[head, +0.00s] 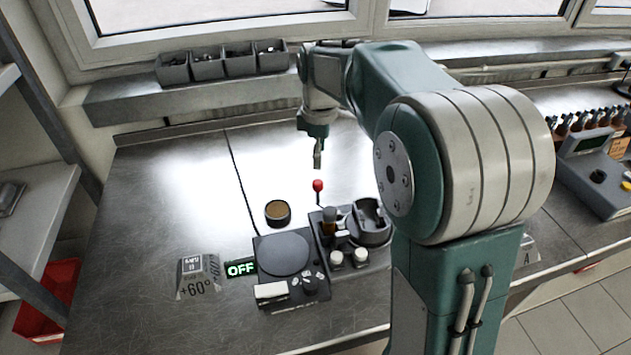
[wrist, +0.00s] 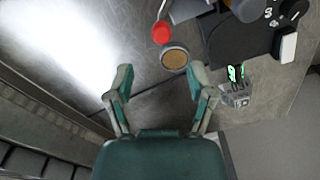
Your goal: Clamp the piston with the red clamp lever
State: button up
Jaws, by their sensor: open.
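The red clamp lever (head: 318,186) has a red ball knob on a thin rod and stands up at the back left of a dark fixture (head: 352,262). Its knob also shows in the wrist view (wrist: 161,32), near the top centre. A dark round part with cutouts, which looks like the piston (head: 368,222), sits at the fixture's right side. I cannot tell from here whether it is clamped. My gripper (head: 318,163) points down above the lever knob, apart from it. In the wrist view its two fingers (wrist: 160,78) are spread, with nothing between them.
A round tin with brown contents (head: 277,212) stands left of the lever.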

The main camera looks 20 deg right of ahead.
aim_at(319, 181)
jog(key=f, duration=0.8)
jog(key=shift+a, duration=0.35)
jog(key=shift+d+f, duration=0.15)
jog(key=shift+f, duration=0.1)
jog(key=shift+d, duration=0.1)
jog(key=shift+d, duration=0.1)
